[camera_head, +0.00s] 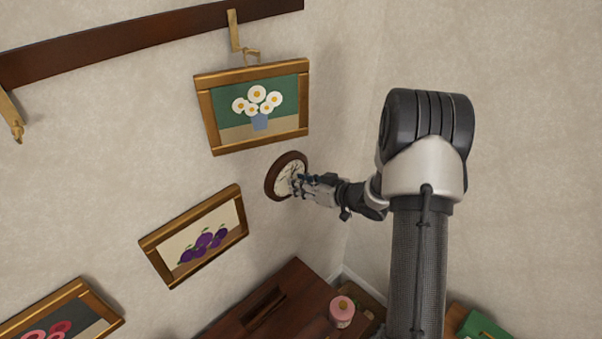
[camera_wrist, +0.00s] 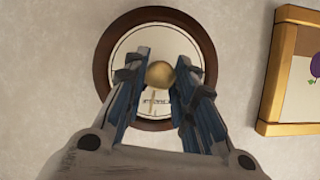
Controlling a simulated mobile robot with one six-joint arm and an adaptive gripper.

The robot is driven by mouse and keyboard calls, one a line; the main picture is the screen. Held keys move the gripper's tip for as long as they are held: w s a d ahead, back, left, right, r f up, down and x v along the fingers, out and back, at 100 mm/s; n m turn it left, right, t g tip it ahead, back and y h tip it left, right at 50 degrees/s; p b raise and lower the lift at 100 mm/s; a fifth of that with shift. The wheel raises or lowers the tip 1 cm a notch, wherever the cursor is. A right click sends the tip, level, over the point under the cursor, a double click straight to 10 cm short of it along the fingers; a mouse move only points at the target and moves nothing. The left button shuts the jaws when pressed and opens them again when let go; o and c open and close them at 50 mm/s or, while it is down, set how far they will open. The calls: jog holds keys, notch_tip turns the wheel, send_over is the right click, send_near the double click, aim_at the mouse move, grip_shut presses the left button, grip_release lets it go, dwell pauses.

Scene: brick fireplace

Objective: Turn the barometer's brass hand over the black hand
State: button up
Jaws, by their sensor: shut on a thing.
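The barometer (camera_head: 286,176) hangs on the wall, a round white dial in a dark brown wooden rim. It fills the middle of the wrist view, with its rim (camera_wrist: 104,50) around my gripper. A round brass knob (camera_wrist: 160,74) stands at the dial's centre. My gripper (camera_head: 298,184) is at the dial's face, and in the wrist view its two blue-grey fingers (camera_wrist: 160,72) are shut on the brass knob from either side. A thin pale brass-coloured hand (camera_wrist: 153,102) points down from below the knob. I cannot make out the black hand; the fingers cover much of the dial.
A daisy picture (camera_head: 204,108) hangs just above the barometer, and a plum picture (camera_head: 150,247) hangs lower left. Its gold frame shows right in the wrist view (camera_wrist: 268,95). Below are a brown wooden cabinet (camera_head: 312,300) and a pink jar (camera_head: 342,312).

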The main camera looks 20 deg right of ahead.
jog(key=shift+d+f+m+g+y+p, duration=0.15)
jog(key=shift+m+g+y+p, duration=0.15)
jog(key=shift+m+y+p, duration=1.4)
jog(key=shift+m+p, duration=0.3)
jog(key=shift+m, duration=0.3)
jog(key=o, duration=1.1)
jog(key=shift+w+h, duration=0.1)
jog(key=shift+h, duration=0.2)
jog(key=shift+c, duration=0.2)
jog(key=v, duration=1.2)
